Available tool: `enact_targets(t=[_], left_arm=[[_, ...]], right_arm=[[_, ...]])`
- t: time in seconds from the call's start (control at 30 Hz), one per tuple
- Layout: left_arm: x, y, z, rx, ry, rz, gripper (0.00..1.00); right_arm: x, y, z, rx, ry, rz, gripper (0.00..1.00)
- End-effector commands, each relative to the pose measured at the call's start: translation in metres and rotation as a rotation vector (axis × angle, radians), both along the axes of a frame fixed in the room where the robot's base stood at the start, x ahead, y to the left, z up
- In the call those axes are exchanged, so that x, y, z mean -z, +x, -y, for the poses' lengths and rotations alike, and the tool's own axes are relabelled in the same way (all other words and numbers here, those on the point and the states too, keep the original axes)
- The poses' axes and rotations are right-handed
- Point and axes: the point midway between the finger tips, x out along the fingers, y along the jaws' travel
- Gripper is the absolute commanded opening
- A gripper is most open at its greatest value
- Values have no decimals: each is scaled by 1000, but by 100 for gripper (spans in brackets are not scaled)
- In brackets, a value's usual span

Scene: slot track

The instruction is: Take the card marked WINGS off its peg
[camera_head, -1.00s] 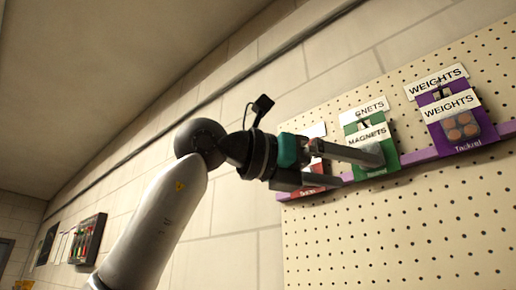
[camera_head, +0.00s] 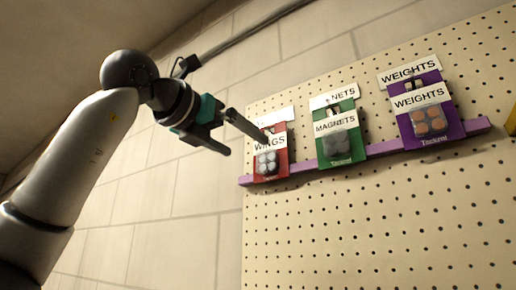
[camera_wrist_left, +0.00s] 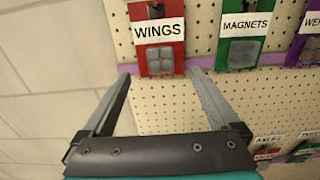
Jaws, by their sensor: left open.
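The red card marked WINGS (camera_head: 270,158) hangs at the left end of the purple rail on the pegboard. It also shows in the left wrist view (camera_wrist_left: 159,36), upright, ahead of and between the fingertips. My left gripper (camera_head: 245,138) is open and empty, just left of the card in the head view, with one finger overlapping its edge. In the left wrist view the open fingers (camera_wrist_left: 158,78) point at the card's lower edge, and I see no contact. The card's peg is not clearly visible. My right gripper is not in view.
The green MAGNETS card (camera_head: 339,148) and the purple WEIGHTS card (camera_head: 428,123) hang to the right along the purple rail (camera_head: 384,149). More cards (camera_wrist_left: 267,146) show lower right in the wrist view. The pegboard (camera_head: 350,225) below the rail is bare in the head view.

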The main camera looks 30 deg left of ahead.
Motion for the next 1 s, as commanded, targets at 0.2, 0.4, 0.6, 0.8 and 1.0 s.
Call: enact_targets(t=[0.2,0.4,0.6,0.8,1.0], left_arm=[[-2,43,6,0,0,-4,95],[-1,66,10,1,-1,-2,95],[0,74,11,1,0,1,95],[0,74,11,1,0,0,95],[0,74,11,1,0,0,75]], right_arm=[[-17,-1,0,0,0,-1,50],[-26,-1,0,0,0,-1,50],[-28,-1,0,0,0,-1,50],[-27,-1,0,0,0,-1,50],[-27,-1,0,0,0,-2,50]])
